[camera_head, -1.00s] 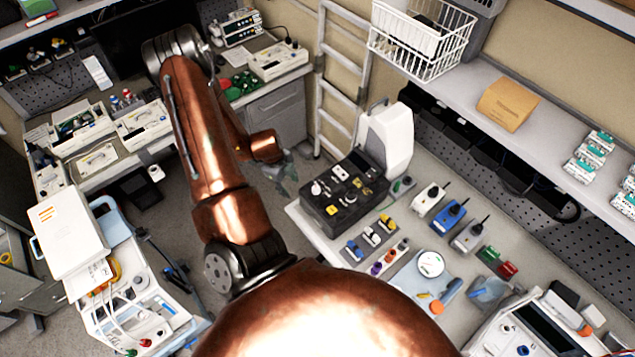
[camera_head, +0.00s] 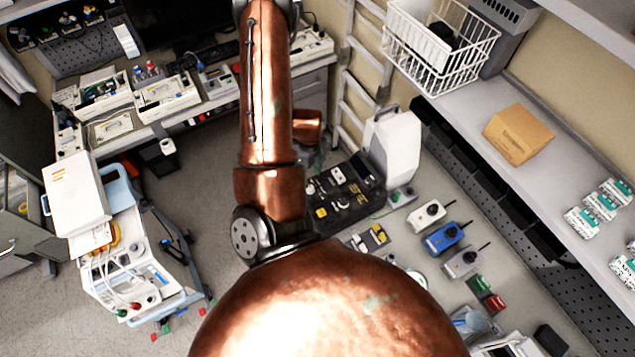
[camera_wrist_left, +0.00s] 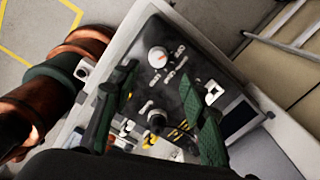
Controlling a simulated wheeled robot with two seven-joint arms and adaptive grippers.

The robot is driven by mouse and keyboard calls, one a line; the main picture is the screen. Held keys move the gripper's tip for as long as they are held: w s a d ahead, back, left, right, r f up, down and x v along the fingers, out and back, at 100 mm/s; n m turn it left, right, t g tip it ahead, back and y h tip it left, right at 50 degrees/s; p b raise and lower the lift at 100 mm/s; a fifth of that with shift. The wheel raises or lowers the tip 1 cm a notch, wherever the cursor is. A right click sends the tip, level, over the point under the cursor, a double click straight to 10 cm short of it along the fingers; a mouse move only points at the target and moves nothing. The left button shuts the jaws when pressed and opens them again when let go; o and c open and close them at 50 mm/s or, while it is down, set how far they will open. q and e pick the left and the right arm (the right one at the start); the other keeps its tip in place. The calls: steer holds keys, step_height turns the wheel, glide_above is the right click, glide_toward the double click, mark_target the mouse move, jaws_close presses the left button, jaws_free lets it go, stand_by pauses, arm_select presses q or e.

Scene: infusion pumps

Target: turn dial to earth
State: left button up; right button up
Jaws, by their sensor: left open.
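In the left wrist view the dark panel (camera_wrist_left: 185,75) carries a round white dial (camera_wrist_left: 157,57) with an orange mark. Labels are too small to read, so I cannot tell which setting is earth. My left gripper (camera_wrist_left: 170,95) is open above the panel, its dark green fingers apart with nothing between them. In the head view the left gripper (camera_head: 314,158) is mostly hidden behind my arm. My right gripper is not in view.
A white upright case (camera_head: 395,145) stands behind the panel. White, blue and grey handheld units (camera_head: 443,238) lie to its right. A ladder (camera_head: 358,85) leans behind. A medical cart (camera_head: 125,255) stands at left, with clear floor between it and the bench.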

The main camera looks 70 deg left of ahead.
mark_target(310, 187)
arm_select(q)
steer(key=f, duration=0.1)
steer(key=f+b, duration=0.1)
steer(key=f, duration=0.2)
steer(key=shift+s+f, duration=0.2)
steer(key=shift+s, duration=0.15)
steer(key=shift+f+b, duration=0.85)
steer(key=shift+f, duration=0.6)
steer(key=shift+w, duration=0.15)
steer(key=c, duration=0.4)
jaws_close()
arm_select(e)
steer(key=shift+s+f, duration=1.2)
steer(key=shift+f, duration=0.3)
